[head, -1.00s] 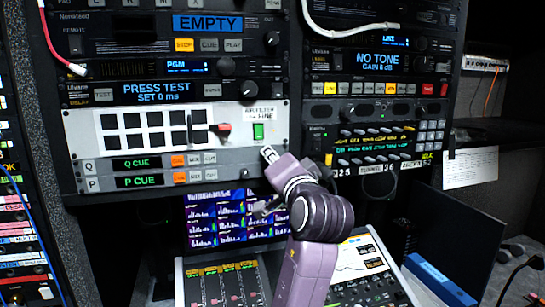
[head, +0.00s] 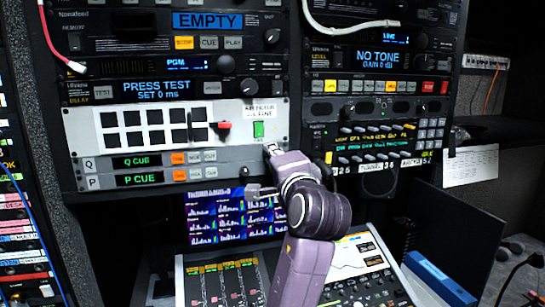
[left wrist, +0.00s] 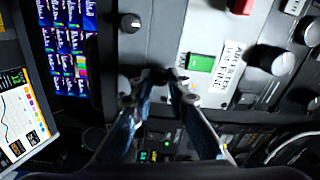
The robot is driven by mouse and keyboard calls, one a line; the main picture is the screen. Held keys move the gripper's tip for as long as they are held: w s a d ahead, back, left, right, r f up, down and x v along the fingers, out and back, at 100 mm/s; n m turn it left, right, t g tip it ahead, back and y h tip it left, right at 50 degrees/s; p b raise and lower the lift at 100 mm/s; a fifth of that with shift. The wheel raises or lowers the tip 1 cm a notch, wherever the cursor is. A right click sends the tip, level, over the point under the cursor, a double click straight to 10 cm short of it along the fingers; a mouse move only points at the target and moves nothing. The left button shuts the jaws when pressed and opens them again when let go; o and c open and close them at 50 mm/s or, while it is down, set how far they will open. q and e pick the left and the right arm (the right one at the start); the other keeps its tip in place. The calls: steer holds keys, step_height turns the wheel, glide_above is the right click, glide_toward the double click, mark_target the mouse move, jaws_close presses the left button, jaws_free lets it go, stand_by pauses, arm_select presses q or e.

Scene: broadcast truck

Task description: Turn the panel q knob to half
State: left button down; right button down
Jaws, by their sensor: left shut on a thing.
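The Q panel row (head: 140,161) with its green "Q CUE" display is in the grey rack unit, just above the "P CUE" row. My left gripper (head: 266,160) reaches up to the right end of this row in the head view. In the left wrist view my left gripper (left wrist: 155,78) has its two fingers on either side of a small dark knob, the panel q knob (left wrist: 158,74), shut on it. The knob is hidden behind the gripper in the head view, and its pointer is not readable. My right gripper is not in view.
A green button (head: 258,129) sits just above the gripper. The P row's small knob (head: 244,172) is below left. A red-tipped lever (head: 222,126) is up left. A monitor (head: 225,216) and mixing console (head: 222,285) lie below.

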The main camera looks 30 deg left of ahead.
arm_select(q)
steer(key=shift+f, duration=0.1)
steer(key=c, duration=1.8)
jaws_free()
steer(key=shift+c, duration=0.2)
steer(key=v, duration=1.2)
steer(key=shift+d, duration=0.1)
